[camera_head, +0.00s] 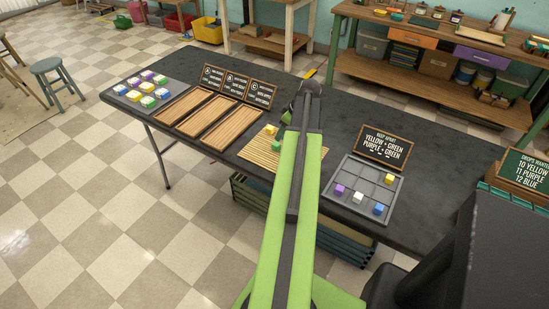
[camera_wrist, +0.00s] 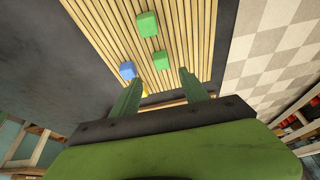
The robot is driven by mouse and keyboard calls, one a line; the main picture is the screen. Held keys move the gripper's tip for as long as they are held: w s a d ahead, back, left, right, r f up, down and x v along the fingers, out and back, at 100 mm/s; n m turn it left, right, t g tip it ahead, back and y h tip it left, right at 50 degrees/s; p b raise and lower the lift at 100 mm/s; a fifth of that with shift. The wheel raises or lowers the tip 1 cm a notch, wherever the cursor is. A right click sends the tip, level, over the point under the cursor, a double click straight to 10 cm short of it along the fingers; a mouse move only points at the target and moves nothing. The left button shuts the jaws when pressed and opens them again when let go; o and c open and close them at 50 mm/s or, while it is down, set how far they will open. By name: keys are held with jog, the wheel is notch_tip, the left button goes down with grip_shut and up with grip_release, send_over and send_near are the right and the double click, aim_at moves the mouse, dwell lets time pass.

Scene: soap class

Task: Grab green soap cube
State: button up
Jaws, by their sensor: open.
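Two green soap cubes lie on the slatted wooden mat (camera_head: 256,152). In the wrist view, one green cube (camera_wrist: 160,60) sits just beyond the fingertips, roughly between them; another green cube (camera_wrist: 147,25) lies farther up. My gripper (camera_wrist: 159,75) is open, with nothing seen held between its fingers. A blue cube (camera_wrist: 127,70) lies just outside the left finger's tip, and a yellow cube (camera_wrist: 145,91) shows partly near that finger. In the head view, a green cube (camera_head: 276,146) and the yellow cube (camera_head: 271,130) show left of my arm, which hides part of the mat.
A gray grid tray (camera_head: 342,206) with several cubes lies right of my arm, before a "keep apart" sign (camera_head: 384,147). Three wooden trays (camera_head: 207,122) and a gray board (camera_head: 172,92) with several cubes are at the left. Dark tabletop between them is clear.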

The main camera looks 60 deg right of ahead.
aim_at(277, 144)
jog(key=b+x, duration=0.1)
jog(key=x, duration=0.2)
jog(key=b+x, duration=0.5)
jog(key=shift+s+a+f, duration=0.15)
jog(key=shift+a, duration=0.05)
jog(key=shift+c, duration=0.2)
grip_shut()
